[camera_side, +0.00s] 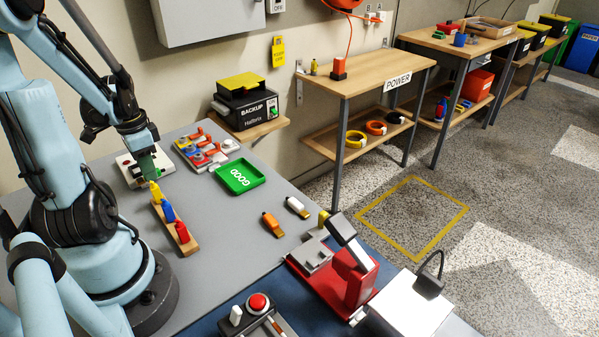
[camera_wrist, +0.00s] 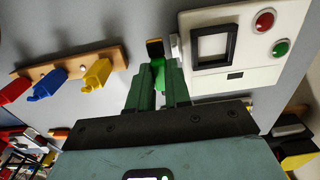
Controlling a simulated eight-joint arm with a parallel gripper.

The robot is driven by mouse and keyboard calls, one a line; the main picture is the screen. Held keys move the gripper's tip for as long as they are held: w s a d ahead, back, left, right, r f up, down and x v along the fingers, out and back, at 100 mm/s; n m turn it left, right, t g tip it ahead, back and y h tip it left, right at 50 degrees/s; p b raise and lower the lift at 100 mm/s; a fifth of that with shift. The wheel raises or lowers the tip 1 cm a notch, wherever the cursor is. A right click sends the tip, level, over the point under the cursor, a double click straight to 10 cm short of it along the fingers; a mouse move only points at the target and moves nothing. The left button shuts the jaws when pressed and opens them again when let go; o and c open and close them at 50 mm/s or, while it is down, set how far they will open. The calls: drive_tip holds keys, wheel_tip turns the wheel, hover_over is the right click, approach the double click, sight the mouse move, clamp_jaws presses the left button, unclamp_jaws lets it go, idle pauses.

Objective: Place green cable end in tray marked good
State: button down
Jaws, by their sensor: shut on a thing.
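My gripper (camera_wrist: 158,92) is shut on the green cable end (camera_wrist: 158,72), whose dark and gold tip points away from the fingers in the wrist view. In the side view my gripper (camera_side: 147,166) is beside the white tester box, above the grey table, and the cable end is hard to tell from the fingers there. The green tray marked GOOD (camera_side: 253,181) lies to the right of my gripper, and no object shows in it. It is not clear whether the cable end touches the tester box.
The white tester box (camera_wrist: 284,75) has a black square frame and red and green buttons. A wooden rack (camera_side: 190,244) holds yellow, blue and red cable ends in front of my gripper. Orange and white connectors (camera_side: 272,224) lie further right.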

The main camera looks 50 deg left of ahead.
drive_tip(key=shift+f, duration=1.45)
drive_tip(key=c, duration=1.3)
unclamp_jaws()
drive_tip(key=shift+f, duration=0.1)
drive_tip(key=shift+c, duration=0.2)
wheel_tip(320, 180, up, 12)
drive_tip(key=w+d+r+t+y, duration=0.1)
drive_tip(key=w+d+t, duration=0.2)
drive_tip(key=w+d, duration=0.9)
drive_tip(key=shift+d+y, duration=0.4)
drive_tip(key=shift+o, duration=0.3)
drive_tip(key=w+d+t+h, duration=0.1)
drive_tip(key=w+d+t, duration=0.2)
drive_tip(key=d, duration=1)
drive_tip(key=shift+w+d+r+t+h, duration=0.2)
drive_tip(key=shift+w+r+t+h, duration=0.15)
drive_tip(key=shift+t, duration=0.25)
